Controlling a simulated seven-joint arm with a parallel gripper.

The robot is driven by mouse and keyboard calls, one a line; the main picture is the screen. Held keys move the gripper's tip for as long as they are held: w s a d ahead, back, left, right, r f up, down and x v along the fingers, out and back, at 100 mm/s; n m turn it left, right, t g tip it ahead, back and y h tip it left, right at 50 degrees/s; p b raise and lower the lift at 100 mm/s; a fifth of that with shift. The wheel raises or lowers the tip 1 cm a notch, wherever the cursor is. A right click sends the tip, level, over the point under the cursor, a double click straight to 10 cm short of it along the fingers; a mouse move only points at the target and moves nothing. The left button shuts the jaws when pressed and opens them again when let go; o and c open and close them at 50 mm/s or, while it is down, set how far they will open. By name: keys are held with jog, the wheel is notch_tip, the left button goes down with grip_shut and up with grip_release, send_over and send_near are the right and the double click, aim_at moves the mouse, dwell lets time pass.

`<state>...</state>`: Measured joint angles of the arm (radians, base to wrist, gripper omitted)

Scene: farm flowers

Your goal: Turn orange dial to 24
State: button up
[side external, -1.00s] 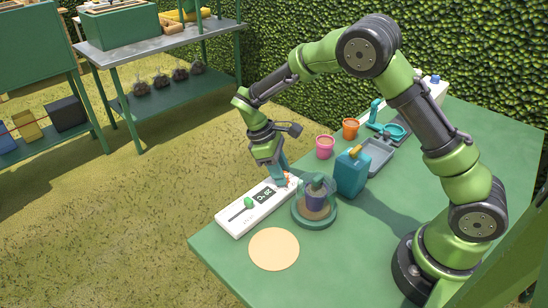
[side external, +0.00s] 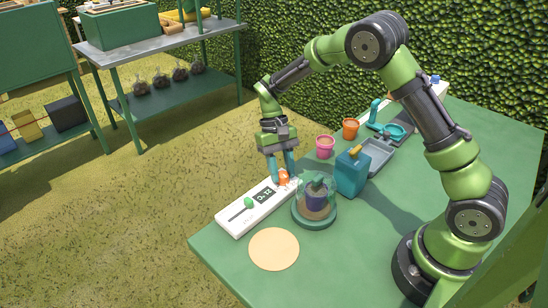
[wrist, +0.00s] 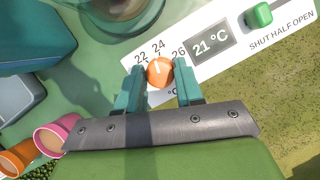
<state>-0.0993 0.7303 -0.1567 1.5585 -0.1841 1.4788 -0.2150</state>
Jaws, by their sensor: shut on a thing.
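The orange dial (wrist: 160,71) sits on the white control panel (side external: 236,223), between printed marks 22, 24 and 26. A white pointer line shows on its top, leaning toward the 22–24 side in the wrist view; its exact mark is hard to tell. The panel's display (wrist: 210,40) reads 21 °C. My gripper (wrist: 160,80) is shut on the dial, with one teal finger on each side of it. In the side view, the dial (side external: 283,177) shows between the fingertips. Parts of its sides are hidden by the fingers.
A green slider (wrist: 259,15) marked SHUT HALF OPEN is on the same panel. A glass-covered pot (side external: 315,200) stands close beside the panel. A round tan mat (side external: 274,249) lies in front.

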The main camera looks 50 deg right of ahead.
jog(key=shift+m, duration=1)
jog(key=shift+t+y, duration=0.3)
jog(key=o, duration=1)
jog(key=shift+d+r, duration=0.1)
jog(key=v, duration=1.6)
jog(key=shift+w+r, duration=0.25)
jog(key=shift+r, duration=0.05)
